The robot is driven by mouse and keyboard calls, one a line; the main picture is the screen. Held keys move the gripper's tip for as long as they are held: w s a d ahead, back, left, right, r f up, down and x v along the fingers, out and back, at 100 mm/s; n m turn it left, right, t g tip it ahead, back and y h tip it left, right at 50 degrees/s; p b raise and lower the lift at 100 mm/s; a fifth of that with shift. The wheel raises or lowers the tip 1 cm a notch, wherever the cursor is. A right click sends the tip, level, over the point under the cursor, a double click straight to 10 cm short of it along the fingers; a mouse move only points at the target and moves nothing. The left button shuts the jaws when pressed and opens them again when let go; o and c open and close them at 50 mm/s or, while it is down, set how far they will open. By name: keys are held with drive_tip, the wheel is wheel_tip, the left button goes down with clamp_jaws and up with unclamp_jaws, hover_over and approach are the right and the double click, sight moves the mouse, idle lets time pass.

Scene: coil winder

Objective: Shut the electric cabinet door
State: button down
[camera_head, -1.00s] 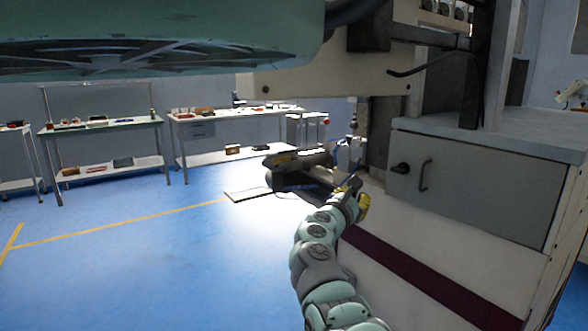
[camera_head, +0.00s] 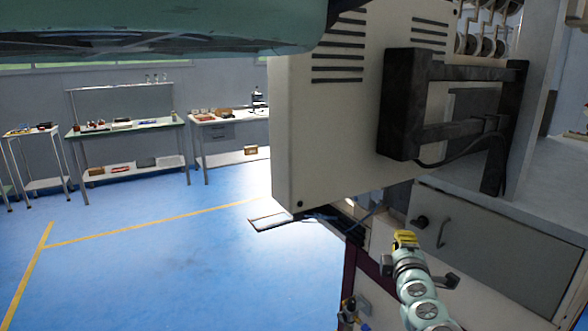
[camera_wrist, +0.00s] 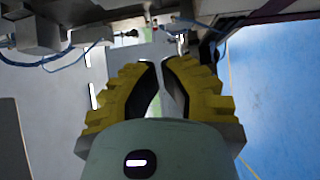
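A grey cabinet door (camera_head: 490,245) with a dark bar handle (camera_head: 442,232) and a black knob (camera_head: 420,222) is at the right in the head view. It looks flush with its frame. A beige box (camera_head: 330,120) with vent slots hangs left of it; I cannot tell which of the two is the electric cabinet. My gripper (camera_head: 405,237) is just below and left of the grey door's handle, apart from it as far as I can tell. In the wrist view its yellow fingers (camera_wrist: 160,66) nearly meet, with a thin gap and nothing held between them.
A dark bracket (camera_head: 405,105) joins the beige box to the machine. Cables and small fittings (camera_wrist: 85,50) cross the top of the wrist view. Workbenches (camera_head: 125,128) stand along the back wall. The blue floor (camera_head: 150,260) at the left is open.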

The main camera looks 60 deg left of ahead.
sight(411, 216)
drive_tip(key=w+d+b+x, duration=0.2)
drive_tip(key=b+x, duration=0.8)
drive_tip(key=x, duration=0.2)
drive_tip(key=shift+w+b, duration=0.25)
drive_tip(key=shift+b, duration=0.05)
drive_tip(key=shift+a+f, duration=0.1)
idle(0.3)
drive_tip(key=w+b, duration=0.2)
drive_tip(key=b, duration=0.1)
drive_tip(key=shift+w+f, duration=0.4)
drive_tip(key=shift+w+r+b, duration=0.1)
drive_tip(key=shift+w+b, duration=0.4)
drive_tip(key=shift+b, duration=0.45)
drive_tip(key=shift+w+r, duration=0.15)
